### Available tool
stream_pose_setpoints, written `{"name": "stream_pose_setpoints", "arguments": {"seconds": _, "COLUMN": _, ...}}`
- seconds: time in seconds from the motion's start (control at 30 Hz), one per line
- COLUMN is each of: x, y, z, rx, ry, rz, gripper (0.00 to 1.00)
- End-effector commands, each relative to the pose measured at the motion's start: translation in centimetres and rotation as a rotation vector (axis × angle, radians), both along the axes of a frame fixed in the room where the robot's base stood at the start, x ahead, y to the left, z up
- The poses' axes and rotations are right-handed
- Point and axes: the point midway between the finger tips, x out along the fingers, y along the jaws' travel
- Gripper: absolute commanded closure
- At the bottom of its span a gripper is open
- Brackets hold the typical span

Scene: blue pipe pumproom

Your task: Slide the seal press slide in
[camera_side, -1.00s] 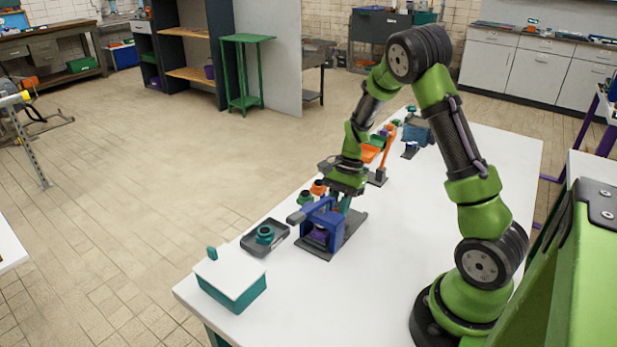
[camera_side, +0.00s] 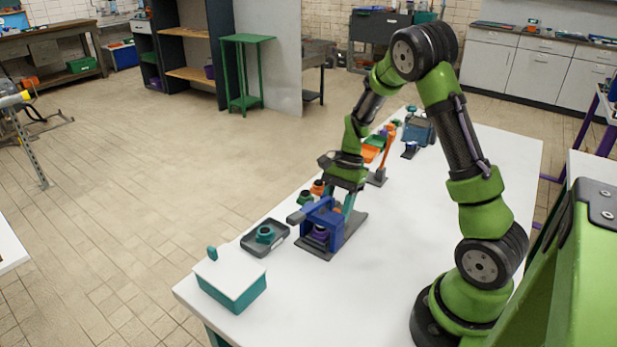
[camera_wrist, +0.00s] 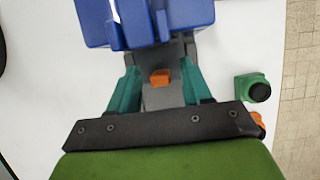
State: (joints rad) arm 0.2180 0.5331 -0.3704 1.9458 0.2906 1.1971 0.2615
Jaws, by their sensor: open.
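The blue seal press (camera_side: 322,221) stands on a grey base (camera_side: 351,227) on the white table, with a purple and dark round part (camera_side: 319,234) in its front opening. In the wrist view the blue press body (camera_wrist: 160,22) is at the top, with a grey track (camera_wrist: 160,98) running from it toward me. An orange tab (camera_wrist: 160,78) sits on this track and looks like part of the slide. My gripper (camera_side: 345,202) is just behind the press, above the base. In the wrist view its teal fingers (camera_wrist: 158,82) are apart, one on each side of the tab, with visible gaps.
A dark tray with a teal ring part (camera_side: 265,234) and a white-lidded teal box (camera_side: 231,279) stand left of the press. A green part with a black top (camera_wrist: 257,88) lies right of my gripper in the wrist view. The table's right side is clear.

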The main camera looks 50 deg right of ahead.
Motion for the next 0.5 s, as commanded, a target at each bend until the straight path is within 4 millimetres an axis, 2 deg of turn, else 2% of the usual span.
{"name": "stream_pose_setpoints", "arguments": {"seconds": 0.5, "x": 0.0, "y": -4.6, "z": 11.1, "rx": -0.001, "ry": -0.002, "rz": -0.002, "gripper": 0.51}}
